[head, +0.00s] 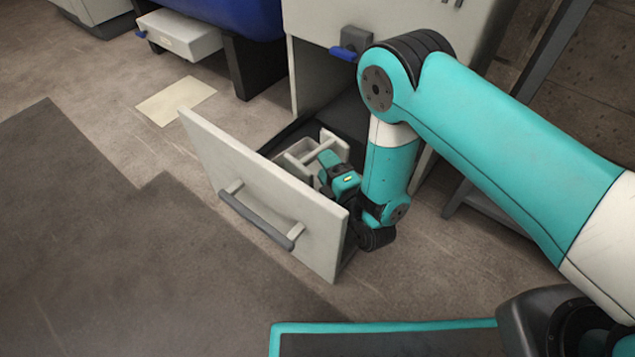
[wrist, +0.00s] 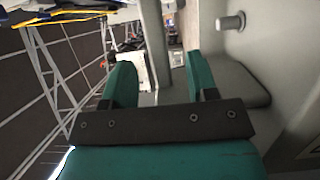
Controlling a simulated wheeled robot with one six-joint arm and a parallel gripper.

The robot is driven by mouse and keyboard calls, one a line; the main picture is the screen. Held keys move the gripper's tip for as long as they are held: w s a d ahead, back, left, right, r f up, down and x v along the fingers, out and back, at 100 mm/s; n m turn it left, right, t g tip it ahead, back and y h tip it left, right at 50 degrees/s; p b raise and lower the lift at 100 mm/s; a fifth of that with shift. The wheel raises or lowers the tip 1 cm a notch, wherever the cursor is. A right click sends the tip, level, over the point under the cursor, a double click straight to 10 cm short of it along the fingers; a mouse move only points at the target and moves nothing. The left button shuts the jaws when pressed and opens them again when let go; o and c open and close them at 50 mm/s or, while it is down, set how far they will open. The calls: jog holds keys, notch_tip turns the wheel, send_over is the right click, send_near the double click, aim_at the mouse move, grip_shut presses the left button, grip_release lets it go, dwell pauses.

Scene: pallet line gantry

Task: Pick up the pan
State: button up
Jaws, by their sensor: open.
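A pale grey, open-topped piece with a raised bar (head: 303,153) sits inside the pulled-out drawer. It looks like the pan, but my gripper and the drawer front hide part of it. My gripper (head: 325,167) is low in the drawer, close beside this piece, at its right. In the wrist view my gripper (wrist: 163,82) has its two teal fingers apart with nothing held between them. A pale bar (wrist: 155,45) shows beyond the gap between the fingers. Whether a finger touches the piece I cannot tell.
The drawer front (head: 265,190) with its dark handle (head: 255,220) stands open from a pale cabinet (head: 315,75). A second pale box (head: 180,35) is at the back left under a blue body. A flat cream sheet (head: 176,100) lies on the floor. Floor left is clear.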

jog(key=b+x, duration=0.4)
jog(key=x, duration=0.2)
jog(key=shift+w+b, duration=0.3)
jog(key=shift+w, duration=0.05)
jog(key=shift+a+r, duration=0.15)
grip_shut()
